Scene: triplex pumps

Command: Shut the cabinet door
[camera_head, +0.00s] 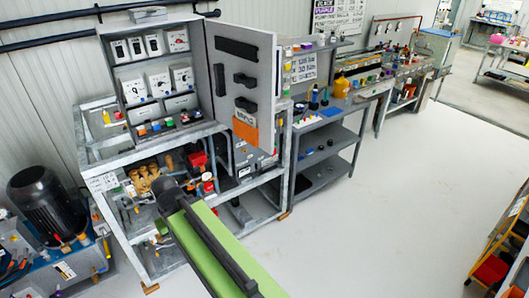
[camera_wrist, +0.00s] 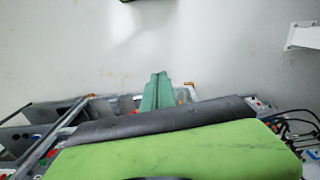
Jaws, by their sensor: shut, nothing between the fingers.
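The grey cabinet (camera_head: 108,50) stands on a metal frame at the left in the head view, with switches and gauges inside. Its door (camera_head: 262,82) is wide open, swung out to the right of the cabinet, with black fittings and an orange label on its inner face. My green and black arm reaches up from the bottom of the head view, its end low in front of the frame, below and left of the door and apart from it. My gripper (camera_wrist: 157,92) shows as narrow green fingers in the wrist view, shut and empty. The door cannot be made out there.
A black motor (camera_head: 45,200) stands at the lower left. A grey shelf bench (camera_head: 325,150) with bottles and small parts stands right of the cabinet. An orange trolley (camera_head: 500,245) is at the right edge. The pale floor (camera_head: 400,200) between is clear.

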